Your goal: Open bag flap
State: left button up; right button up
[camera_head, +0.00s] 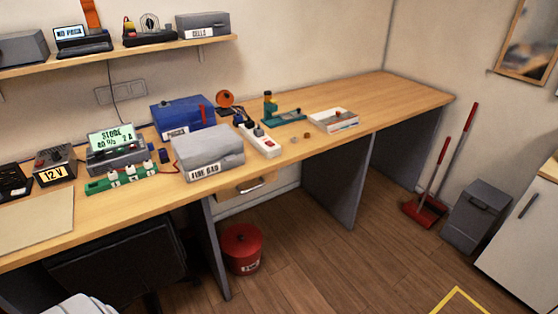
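The grey fire bag (208,155) sits on the wooden workbench near its front edge, left of the picture's middle. It is a soft-looking box shape with a white label on its front. Its top looks covered, and I see no opening into it. I cannot make out the edge of the flap clearly. Neither of my grippers is in view. A pale rounded part shows at the bottom left edge, too little to tell what it is.
Behind the bag stands a blue box (182,117). A green board (121,179) lies to its left, a white power strip (261,141) to its right. A black chair (120,258) stands before the bench's left part. A red bin (242,250) stands below.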

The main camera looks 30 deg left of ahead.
aim_at(196, 149)
jog(key=z, duration=0.05)
jog(key=i, duration=1.25)
jog(key=u, duration=1)
